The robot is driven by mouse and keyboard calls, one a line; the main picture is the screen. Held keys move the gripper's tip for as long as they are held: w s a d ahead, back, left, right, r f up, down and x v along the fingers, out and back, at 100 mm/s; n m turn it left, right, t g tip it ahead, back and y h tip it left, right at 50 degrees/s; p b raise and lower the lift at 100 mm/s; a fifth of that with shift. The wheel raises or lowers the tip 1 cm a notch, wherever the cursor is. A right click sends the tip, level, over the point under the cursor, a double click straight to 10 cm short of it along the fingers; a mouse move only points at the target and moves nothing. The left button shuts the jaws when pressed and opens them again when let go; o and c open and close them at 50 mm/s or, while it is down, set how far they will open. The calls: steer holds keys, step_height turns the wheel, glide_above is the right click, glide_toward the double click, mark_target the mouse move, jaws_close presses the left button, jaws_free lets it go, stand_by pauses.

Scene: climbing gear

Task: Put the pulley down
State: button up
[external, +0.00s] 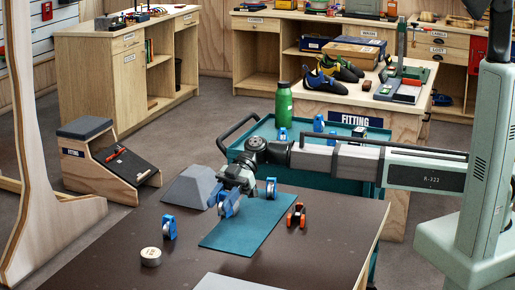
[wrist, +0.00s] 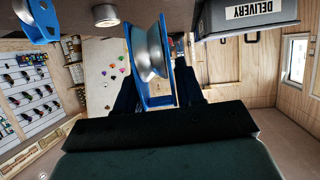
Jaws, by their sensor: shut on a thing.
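My gripper (external: 234,188) is shut on a blue pulley (external: 227,205) with a silver wheel, at the left edge of the teal mat (external: 243,228). Whether this pulley touches the surface cannot be told. In the wrist view the held pulley (wrist: 150,55) fills the space between my dark fingers (wrist: 156,92). A second blue pulley (external: 169,228) stands on the dark tabletop to the left, and a third (external: 271,187) stands near the mat's far end. An orange pulley (external: 296,216) stands right of the mat.
A roll (external: 151,258) lies at the table's front left. A grey sloped block (external: 190,186) stands behind the held pulley; a grey body labelled DELIVERY (wrist: 250,15) shows in the wrist view. A teal cart (external: 240,146) with a green bottle (external: 283,104) stands behind. The mat's front part is clear.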

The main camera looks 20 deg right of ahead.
steer(key=shift+r, duration=0.85)
steer(key=w+d+r+m+t+y, duration=0.1)
steer(key=w+d+m+t, duration=0.2)
steer(key=w+d, duration=1.15)
steer(key=w+d+m+t+y, duration=0.25)
steer(key=w+d, duration=0.85)
steer(key=w, duration=0.6)
steer(key=w+d+r+m+t+h, duration=0.15)
steer(key=w+d+m+t, duration=0.35)
steer(key=d, duration=1)
steer(key=w+d+m+t+h, duration=0.25)
steer(key=w+d, duration=0.55)
steer(key=d, duration=0.7)
steer(key=w+d+r+m+t+h, duration=0.1)
steer(key=w+d+m+t, duration=0.4)
steer(key=d, duration=1)
steer(key=shift+n, duration=0.8)
steer(key=shift+w+d+f, duration=0.1)
steer(key=shift+w+f, duration=0.15)
steer(key=shift+f, duration=1.35)
steer(key=shift+w+f, duration=0.25)
steer(key=shift+f, duration=1.35)
steer(key=shift+w+d+f, duration=0.1)
steer(key=shift+w+f, duration=0.15)
steer(key=shift+f, duration=1.35)
steer(key=shift+f, duration=0.1)
steer(key=o, duration=1.1)
